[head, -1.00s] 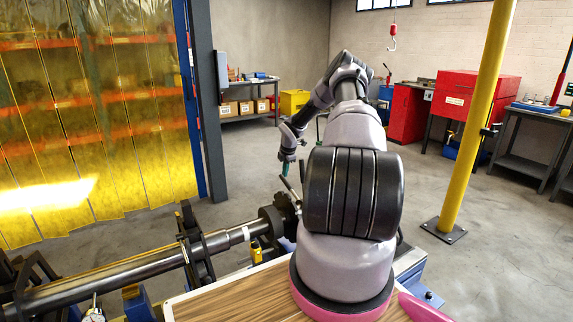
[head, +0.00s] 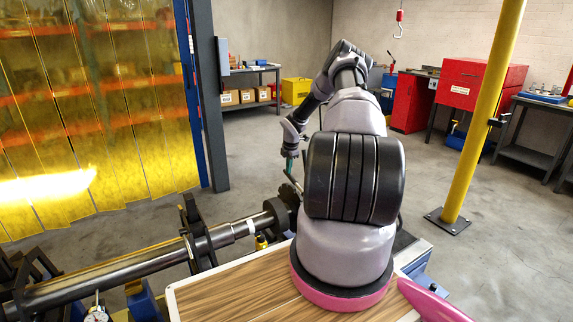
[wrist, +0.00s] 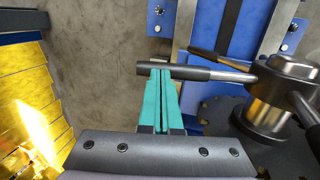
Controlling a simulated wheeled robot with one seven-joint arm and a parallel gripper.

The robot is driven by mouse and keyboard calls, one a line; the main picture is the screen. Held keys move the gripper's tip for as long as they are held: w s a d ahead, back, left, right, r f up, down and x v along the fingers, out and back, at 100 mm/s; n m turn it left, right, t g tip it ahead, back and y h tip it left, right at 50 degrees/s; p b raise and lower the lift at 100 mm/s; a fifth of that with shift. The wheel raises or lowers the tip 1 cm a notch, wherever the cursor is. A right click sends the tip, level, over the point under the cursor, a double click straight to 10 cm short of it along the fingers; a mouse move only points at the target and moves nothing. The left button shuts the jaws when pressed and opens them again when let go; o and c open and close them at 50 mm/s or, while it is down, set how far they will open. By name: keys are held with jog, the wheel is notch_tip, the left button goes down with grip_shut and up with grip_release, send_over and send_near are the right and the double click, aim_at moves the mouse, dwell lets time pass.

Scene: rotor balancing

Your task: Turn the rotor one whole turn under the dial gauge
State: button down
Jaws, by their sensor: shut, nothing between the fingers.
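The rotor (head: 130,265) is a long dark steel shaft lying across the lower left of the head view, with dark discs (head: 277,213) at its right end. The dial gauge (head: 97,313) shows partly at the bottom edge, below the shaft; its reading is too small to tell. In the wrist view, a metal hub (wrist: 287,82) carries bar handles, and one handle (wrist: 190,71) points left. My gripper (wrist: 161,78) has its teal fingers shut together and empty, tips at that handle's dark end; I cannot tell whether they touch. It also shows in the head view (head: 288,165), beside the rotor's right end.
A black stand (head: 197,240) straddles the shaft. A wooden board (head: 245,290) lies in front. A yellow post (head: 482,120) stands right, a grey post (head: 205,100) and yellow strip curtain (head: 95,130) left. The floor between them is mostly clear.

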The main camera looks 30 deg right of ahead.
jog(key=shift+x, duration=0.9)
jog(key=shift+w+a+f, duration=0.1)
jog(key=shift+w+f, duration=0.15)
jog(key=shift+f, duration=0.2)
jog(key=shift+w+f, duration=0.3)
jog(key=shift+f, duration=0.2)
jog(key=shift+s+r, duration=0.1)
